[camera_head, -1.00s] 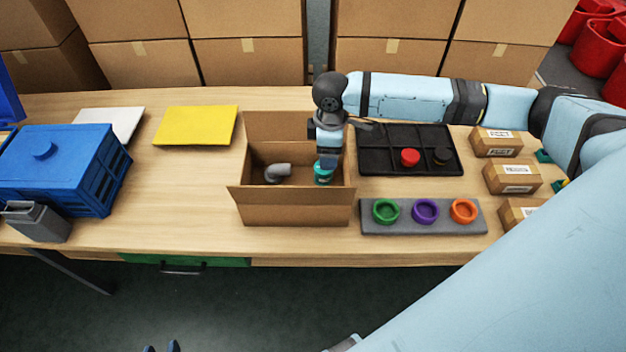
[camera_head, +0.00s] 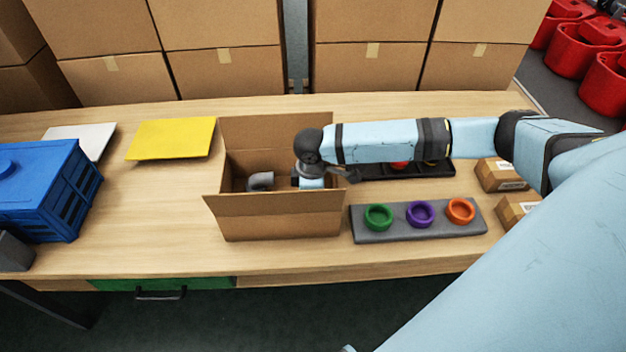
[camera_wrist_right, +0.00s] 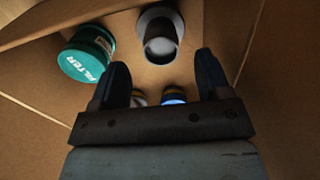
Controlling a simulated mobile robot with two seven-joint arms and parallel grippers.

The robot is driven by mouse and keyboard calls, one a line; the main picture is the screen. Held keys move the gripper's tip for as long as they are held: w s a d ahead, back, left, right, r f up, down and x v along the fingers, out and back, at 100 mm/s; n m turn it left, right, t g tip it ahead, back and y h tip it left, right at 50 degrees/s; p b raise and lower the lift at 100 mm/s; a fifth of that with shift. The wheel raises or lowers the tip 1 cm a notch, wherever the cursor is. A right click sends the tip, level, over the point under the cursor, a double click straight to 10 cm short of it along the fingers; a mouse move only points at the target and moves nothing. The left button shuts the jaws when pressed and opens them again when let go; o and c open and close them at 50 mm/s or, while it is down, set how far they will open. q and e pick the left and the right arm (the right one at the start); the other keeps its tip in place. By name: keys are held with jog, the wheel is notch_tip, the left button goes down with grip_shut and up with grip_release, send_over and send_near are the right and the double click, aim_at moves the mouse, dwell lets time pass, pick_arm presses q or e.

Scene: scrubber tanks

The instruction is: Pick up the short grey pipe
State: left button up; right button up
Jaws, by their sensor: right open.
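In the right wrist view, a grey pipe piece with a round open end (camera_wrist_right: 160,32) lies on the cardboard floor, beyond my fingertips. A grey bent pipe (camera_head: 261,181) shows inside the open cardboard box (camera_head: 273,218) in the head view; I cannot tell whether the two are the same piece. My right gripper (camera_wrist_right: 162,75) is open, pointing down in the box, with nothing gripped. In the head view its fingers are hidden behind the wrist and box wall. A teal filter can (camera_wrist_right: 88,53) lies beside the left finger. My left gripper is out of view.
Two small round items, one pale (camera_wrist_right: 139,97) and one blue-lit (camera_wrist_right: 174,96), show between the fingers, partly hidden. Right of the box are a black tray (camera_head: 405,170) and a grey rack (camera_head: 420,232) with coloured rings. A yellow sheet (camera_head: 170,138) lies left.

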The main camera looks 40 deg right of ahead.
notch_tip(320, 180, down, 5)
jog(key=shift+s+d+f+b, duration=0.1)
jog(key=shift+s+f+b, duration=0.05)
jog(key=shift+b, duration=0.15)
jog(key=c, duration=1)
